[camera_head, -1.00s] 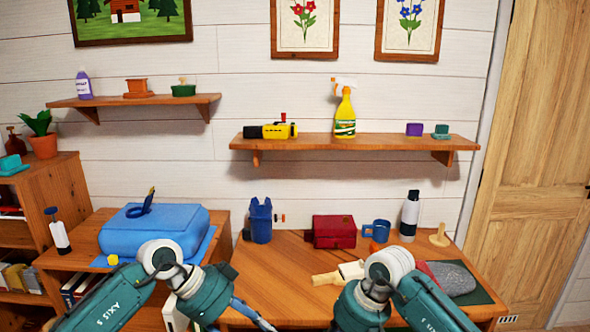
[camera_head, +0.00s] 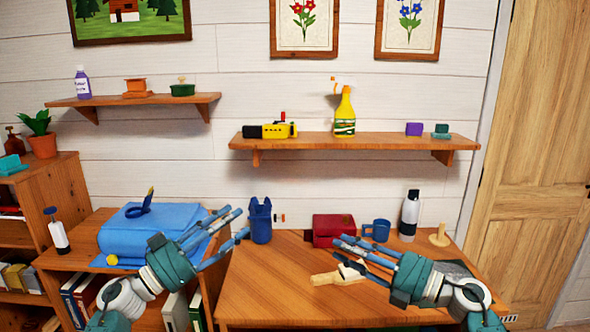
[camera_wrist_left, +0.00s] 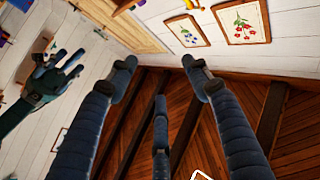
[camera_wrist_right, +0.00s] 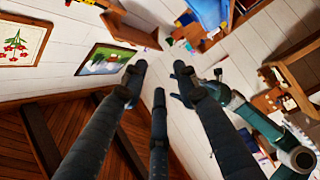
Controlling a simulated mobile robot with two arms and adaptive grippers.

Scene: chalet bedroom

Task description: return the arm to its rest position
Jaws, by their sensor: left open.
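My left gripper (camera_head: 238,222) reaches in from the lower left in the head view. Its fingers point up and right, in front of the gap between the blue case and the desk. Its wrist view shows the three fingers (camera_wrist_left: 160,75) spread, with nothing between them. My right gripper (camera_head: 340,250) comes in from the lower right, its fingers pointing left in front of the desk. Its fingers (camera_wrist_right: 160,75) are apart and empty in its wrist view. Both wrist views look toward the wall and wooden ceiling.
The wooden desk (camera_head: 270,290) carries a blue pot (camera_head: 260,222), a red box (camera_head: 331,228), a blue mug (camera_head: 377,231), a bottle (camera_head: 409,215) and a wooden-handled tool (camera_head: 325,278). A wall shelf (camera_head: 350,142) is above.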

